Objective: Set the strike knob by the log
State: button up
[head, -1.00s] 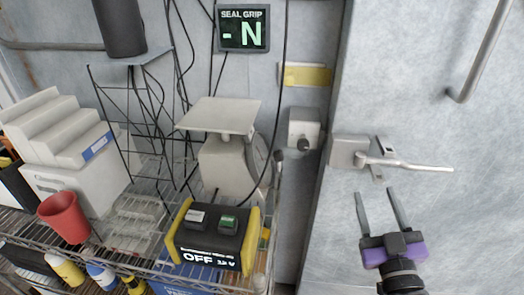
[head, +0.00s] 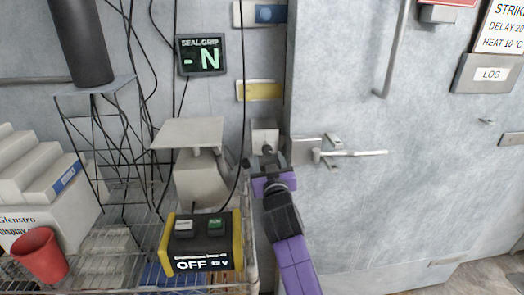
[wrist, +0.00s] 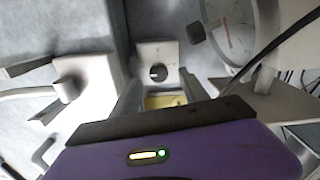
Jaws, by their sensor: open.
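The strike knob is a small dark round knob on a pale box (head: 265,130) fixed to the wall beside the door latch. In the wrist view the knob (wrist: 158,73) shows face-on with a light mark, on its pale plate. My gripper (head: 266,163) is open just in front of the box, with its fingers toward the knob. The fingers seem apart from the knob, though the head view partly hides the gap.
The door latch (head: 345,153) sticks out right of my gripper. A wire shelf at left holds a scale (head: 195,170), a black and yellow box (head: 203,242) reading OFF, and a red cup (head: 40,255). A cable hangs close to the knob box. A SEAL GRIP display (head: 203,56) reads -N.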

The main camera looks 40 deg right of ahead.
aim_at(268, 152)
jog(key=shift+p+x, duration=0.65)
jog(key=shift+x, duration=2.3)
jog(key=shift+s+d, duration=0.1)
grip_shut()
